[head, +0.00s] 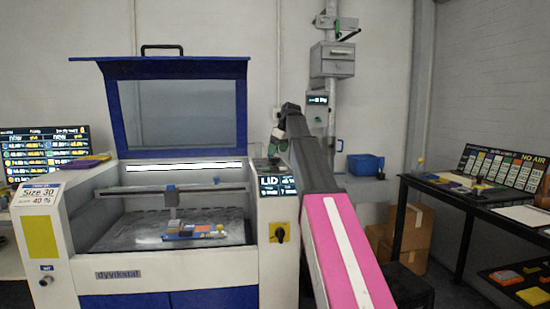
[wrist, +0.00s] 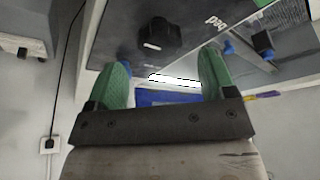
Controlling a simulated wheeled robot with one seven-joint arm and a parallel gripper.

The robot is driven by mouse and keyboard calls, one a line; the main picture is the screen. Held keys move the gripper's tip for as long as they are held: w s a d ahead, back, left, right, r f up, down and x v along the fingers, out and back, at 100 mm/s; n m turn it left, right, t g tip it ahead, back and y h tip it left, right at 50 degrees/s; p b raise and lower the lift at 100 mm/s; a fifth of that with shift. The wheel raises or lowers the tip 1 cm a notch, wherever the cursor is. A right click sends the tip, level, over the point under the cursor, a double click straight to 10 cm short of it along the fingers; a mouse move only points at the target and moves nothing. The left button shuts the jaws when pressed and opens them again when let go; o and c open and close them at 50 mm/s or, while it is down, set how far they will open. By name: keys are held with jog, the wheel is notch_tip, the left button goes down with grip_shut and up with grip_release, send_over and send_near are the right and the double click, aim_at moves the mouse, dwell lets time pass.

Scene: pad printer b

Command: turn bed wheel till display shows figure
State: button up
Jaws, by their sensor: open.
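The bed wheel is a black knob (wrist: 160,36) with a white mark, on a dark panel of the machine; the word "bed" shows upside down beside it in the wrist view. My gripper (wrist: 165,76) is open, its two green fingers apart and empty, with the wheel beyond the fingertips and not touched. In the head view my gripper (head: 274,148) is over the machine's right-hand panel, and the wheel cannot be made out clearly there. The display (head: 278,185) on the panel's front reads "LID" with smaller figures that I cannot read.
The machine's blue lid (head: 178,110) stands open above a bed with small coloured blocks (head: 195,231). A yellow and black switch (head: 279,233) is below the display. A sign (head: 40,196) at left reads "Size 30" and "40 %". A black table (head: 470,205) stands at right.

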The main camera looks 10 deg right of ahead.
aim_at(275, 158)
jog(key=shift+x, duration=1.95)
jog(key=shift+c, duration=0.2)
jog(key=c, duration=0.9)
jog(key=m+h, duration=0.1)
jog(key=m, duration=0.2)
jog(key=m+t+h, duration=0.1)
jog(key=m, duration=0.2)
jog(key=shift+s+a, duration=0.1)
jog(key=m+h, duration=0.2)
jog(key=m, duration=0.3)
jog(key=shift+m, duration=0.4)
